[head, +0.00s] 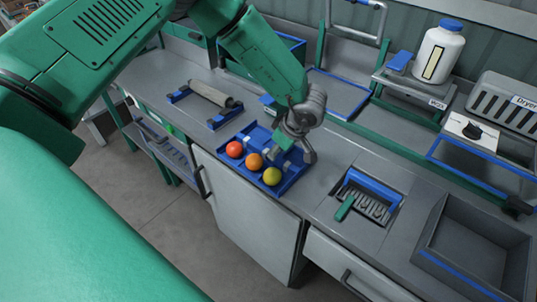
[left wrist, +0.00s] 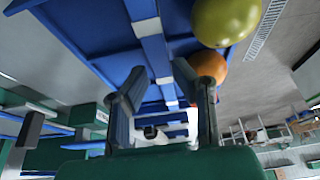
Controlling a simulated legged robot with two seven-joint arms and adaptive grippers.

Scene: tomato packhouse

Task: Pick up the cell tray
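The cell tray (head: 291,183) is blue with raised dividers and lies on the grey counter. A red tomato (head: 235,149), an orange tomato (head: 254,160) and a yellow-green tomato (head: 272,176) sit along its front side. My left gripper (head: 296,150) points down at the tray's back right part and hides some of it. In the left wrist view its two fingers (left wrist: 158,88) stand apart, with a blue bar (left wrist: 153,50) of the tray showing between them. I cannot tell whether they touch it. My right gripper is not in view.
A roller stand (head: 211,95) lies left of the tray. A recessed unit with a green handle (head: 346,207) and an empty grey bin (head: 470,242) are to the right. A white bottle (head: 438,52) stands on a scale behind. Bare counter separates the tray from the recessed unit.

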